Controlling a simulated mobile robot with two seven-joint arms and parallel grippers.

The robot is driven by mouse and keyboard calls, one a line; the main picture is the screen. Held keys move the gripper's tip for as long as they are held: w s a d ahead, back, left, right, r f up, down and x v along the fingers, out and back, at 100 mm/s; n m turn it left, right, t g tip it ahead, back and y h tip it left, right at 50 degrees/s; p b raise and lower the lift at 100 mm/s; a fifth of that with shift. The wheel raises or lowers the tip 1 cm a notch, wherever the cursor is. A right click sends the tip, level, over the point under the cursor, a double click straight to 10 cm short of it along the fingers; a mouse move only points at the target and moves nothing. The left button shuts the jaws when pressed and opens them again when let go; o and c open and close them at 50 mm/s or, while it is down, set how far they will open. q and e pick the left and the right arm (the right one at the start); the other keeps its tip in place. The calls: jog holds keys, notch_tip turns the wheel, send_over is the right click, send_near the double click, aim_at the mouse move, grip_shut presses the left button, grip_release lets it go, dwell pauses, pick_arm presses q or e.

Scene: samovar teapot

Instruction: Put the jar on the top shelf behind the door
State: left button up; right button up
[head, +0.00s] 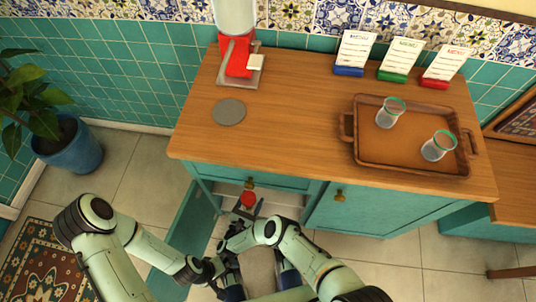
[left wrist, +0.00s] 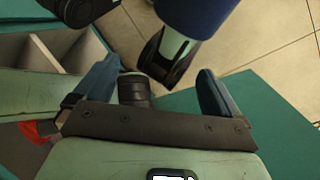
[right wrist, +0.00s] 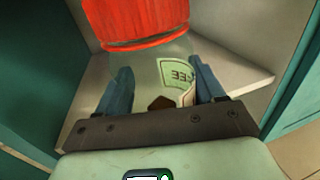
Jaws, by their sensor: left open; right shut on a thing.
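In the right wrist view the clear jar (right wrist: 150,75) shows a pale green label and dark contents. My right gripper (right wrist: 165,92) is shut on the jar, with a finger on each side. Pale shelf boards (right wrist: 238,72) show behind it. The teal door (head: 186,228) stands open at the left. My left gripper (left wrist: 157,90) is open and empty, low near the door; it shows in the head view (head: 222,268). Whether the jar touches a shelf is hidden.
The wooden counter (head: 290,130) holds a tray (head: 405,168) with two glasses, three menu cards and a red machine (head: 238,58). The right cupboard door (head: 375,208) is shut. A potted plant (head: 70,150) stands at the left.

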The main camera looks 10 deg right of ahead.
jog(key=shift+w+d+f+b, duration=0.3)
jog(key=shift+w+d, duration=0.1)
jog(key=shift+d, duration=0.1)
jog(key=b+x, duration=0.4)
jog(key=b, duration=0.1)
jog(key=x, duration=0.9)
jog(key=shift+a+r+b, duration=0.1)
jog(key=shift+r+b, duration=0.15)
jog(key=shift+b, duration=0.15)
jog(key=shift+x, duration=1.2)
jog(key=shift+b+x, duration=0.55)
jog(key=shift+x, duration=0.2)
notch_tip(320, 180, down, 3)
jog(key=shift+r+b, duration=0.15)
jog(key=shift+b, duration=0.65)
jog(key=shift+f, duration=0.35)
pick_arm(q)
jog(key=w+a+f+t+y, duration=0.1)
jog(key=w+a+f+t, duration=0.2)
jog(key=w+f, duration=0.7)
jog(key=shift+w+a+f+n+t+y, duration=0.3)
jog(key=shift+w+a+f+n, duration=0.1)
jog(key=shift+a, duration=0.85)
jog(key=shift+r, duration=0.1)
pick_arm(e)
jog(key=shift+r, duration=0.1)
